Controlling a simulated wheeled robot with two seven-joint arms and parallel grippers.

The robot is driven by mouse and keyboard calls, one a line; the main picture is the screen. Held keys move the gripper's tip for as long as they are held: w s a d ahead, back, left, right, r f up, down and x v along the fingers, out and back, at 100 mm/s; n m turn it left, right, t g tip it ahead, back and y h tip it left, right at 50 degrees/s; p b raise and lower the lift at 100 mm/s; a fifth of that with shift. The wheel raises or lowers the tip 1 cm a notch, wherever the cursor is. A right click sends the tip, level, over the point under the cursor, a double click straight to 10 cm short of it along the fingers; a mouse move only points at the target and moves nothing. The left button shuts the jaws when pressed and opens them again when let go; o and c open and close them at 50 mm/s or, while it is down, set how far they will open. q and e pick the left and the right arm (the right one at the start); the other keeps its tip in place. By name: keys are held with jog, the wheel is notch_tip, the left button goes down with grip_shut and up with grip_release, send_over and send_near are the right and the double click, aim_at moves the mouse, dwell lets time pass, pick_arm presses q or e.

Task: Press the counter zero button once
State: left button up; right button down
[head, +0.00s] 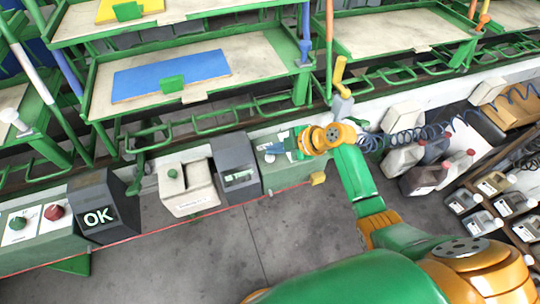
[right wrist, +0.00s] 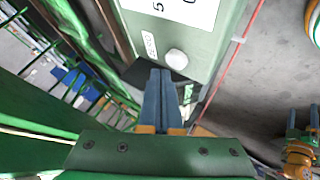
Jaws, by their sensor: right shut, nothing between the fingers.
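My right gripper (head: 291,146) is over the light green panel just right of the dark grey counter box (head: 238,172) with its small display. In the right wrist view its two blue fingers (right wrist: 160,76) are shut together with nothing between them. Their tips are close to a round white button (right wrist: 176,59) on the green panel (right wrist: 197,62). I cannot tell whether the tips touch the button. A small label with red marks (right wrist: 149,45) and a white sheet with black characters lie beside the button.
Left of the counter are a cream box with a green button (head: 186,188), a dark "OK" display (head: 97,215) and a red button (head: 54,212). Green shelving (head: 200,75) stands behind. A coiled blue cable (head: 400,136) and grey containers (head: 423,176) are at right.

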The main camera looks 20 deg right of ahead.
aim_at(274, 157)
jog(key=shift+f+b, duration=0.4)
jog(key=shift+f, duration=0.05)
jog(key=shift+f+b, duration=0.45)
dwell(0.5)
dwell(0.4)
jog(key=shift+r+p, duration=0.8)
jog(key=shift+r, duration=0.1)
notch_tip(274, 157, up, 5)
jog(key=p, duration=0.4)
jog(key=shift+r+p, duration=0.15)
jog(key=shift+p, duration=0.2)
